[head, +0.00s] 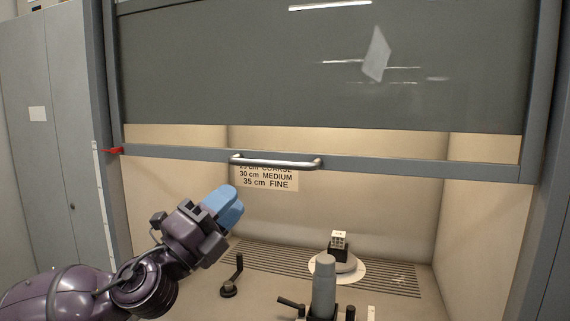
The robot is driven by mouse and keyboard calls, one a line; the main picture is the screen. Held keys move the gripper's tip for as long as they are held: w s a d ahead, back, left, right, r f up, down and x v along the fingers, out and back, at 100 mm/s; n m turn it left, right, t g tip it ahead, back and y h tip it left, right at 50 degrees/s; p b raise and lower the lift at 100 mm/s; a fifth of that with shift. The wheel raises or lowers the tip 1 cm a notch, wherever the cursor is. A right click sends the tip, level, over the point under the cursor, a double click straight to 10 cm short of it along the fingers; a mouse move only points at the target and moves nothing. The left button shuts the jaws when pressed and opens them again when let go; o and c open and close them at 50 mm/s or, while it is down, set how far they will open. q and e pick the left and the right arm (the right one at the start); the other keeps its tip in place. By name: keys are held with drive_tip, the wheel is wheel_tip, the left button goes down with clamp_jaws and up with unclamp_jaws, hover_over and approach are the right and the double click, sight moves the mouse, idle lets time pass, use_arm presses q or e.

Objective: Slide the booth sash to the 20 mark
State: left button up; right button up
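The booth sash has a grey bottom rail (400,166) across the booth front, with a silver bar handle (275,162) on it. The rail stands partway up, with an open space below it. A red pointer (113,151) sits at the rail's left end, beside a pale upright scale strip (101,200); its marks are too small to read. My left gripper (226,204) has blue fingertips lying side by side with no clear gap. It appears shut and empty, below and left of the handle, apart from it. My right gripper is not in view.
A sign (265,179) behind the rail lists cm settings; its top line is partly covered. Inside stand a small latticed cube (339,239) on a round stage, a black crank (232,277) and a grey post (324,285) with black knobs. Grey cabinets (45,160) stand left.

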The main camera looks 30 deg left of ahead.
sight(268, 163)
use_arm(q)
drive_tip(key=p+x, duration=0.2)
drive_tip(key=x, duration=0.5)
drive_tip(key=shift+w+r, duration=0.2)
drive_tip(key=shift+w, duration=0.05)
drive_tip(key=shift+p+x, duration=0.55)
drive_tip(key=shift+x, duration=0.85)
drive_tip(key=shift+w+f, duration=0.1)
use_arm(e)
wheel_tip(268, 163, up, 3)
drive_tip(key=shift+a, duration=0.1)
use_arm(q)
clamp_jaws()
